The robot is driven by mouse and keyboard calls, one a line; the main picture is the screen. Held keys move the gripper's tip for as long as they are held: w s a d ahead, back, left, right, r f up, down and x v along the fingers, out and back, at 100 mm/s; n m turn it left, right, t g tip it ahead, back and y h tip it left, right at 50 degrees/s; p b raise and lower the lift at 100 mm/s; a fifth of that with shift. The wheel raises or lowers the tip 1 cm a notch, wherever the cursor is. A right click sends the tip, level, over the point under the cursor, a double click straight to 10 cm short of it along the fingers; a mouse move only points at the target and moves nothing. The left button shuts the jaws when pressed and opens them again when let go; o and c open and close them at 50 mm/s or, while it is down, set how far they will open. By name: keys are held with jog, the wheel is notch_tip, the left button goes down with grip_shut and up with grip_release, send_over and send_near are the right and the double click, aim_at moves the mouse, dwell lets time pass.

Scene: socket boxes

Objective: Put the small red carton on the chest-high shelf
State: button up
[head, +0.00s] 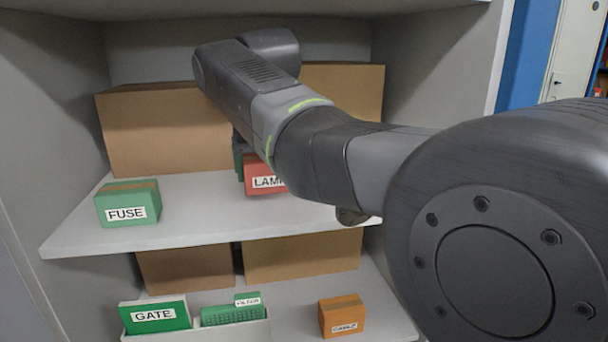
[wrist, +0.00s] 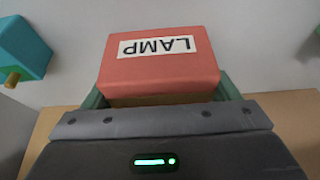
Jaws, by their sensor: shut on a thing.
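The small red carton (head: 265,180) with a LAMP label is at the middle shelf (head: 190,225), in front of large brown boxes. In the wrist view, the carton (wrist: 158,72) sits between green fingers, its label upside down. My gripper (wrist: 163,94) is shut on it. In the head view, my gripper (head: 239,160) is mostly hidden behind my arm and the carton, and the carton's right side is covered. I cannot tell whether the carton's underside touches the shelf or is just above it.
A green FUSE box (head: 128,204) stands at the shelf's left. Large brown boxes (head: 160,130) fill its back. Below are a green GATE box (head: 155,316), a FILTER box (head: 232,314) and an orange CABLE box (head: 342,316). Shelf space shows between FUSE and the carton.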

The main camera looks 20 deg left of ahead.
jog(key=shift+f, duration=1.05)
jog(key=shift+f, duration=0.15)
jog(key=o, duration=0.9)
jog(key=shift+o, duration=0.2)
jog(key=v, duration=0.5)
jog(key=shift+s+r, duration=0.1)
jog(key=shift+r, duration=0.25)
jog(key=s+d+b, duration=0.1)
jog(key=s+d, duration=0.5)
jog(key=s, duration=0.4)
jog(key=shift+d+f+b, duration=0.2)
jog(key=shift+b, duration=0.15)
